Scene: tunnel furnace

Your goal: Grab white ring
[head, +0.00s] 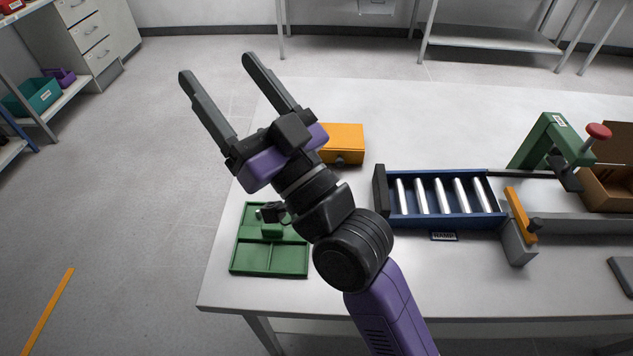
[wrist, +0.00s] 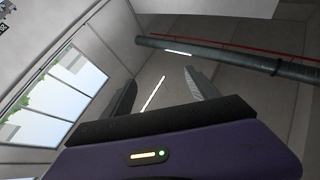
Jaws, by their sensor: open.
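I cannot make out a white ring in either view. My gripper (head: 216,66) is open and empty, raised above the left part of the table in the head view, its fingers pointing up and to the left. In the wrist view my gripper (wrist: 160,78) shows two spread fingers with nothing between them, against walls, windows and a pipe. My arm hides part of the table's middle and the right edge of the green tray.
The white table (head: 330,290) holds a green compartment tray (head: 250,258), an orange box (head: 346,138), a blue roller ramp (head: 436,171), a green press (head: 545,137) with a red knob, and a cardboard box (head: 612,187).

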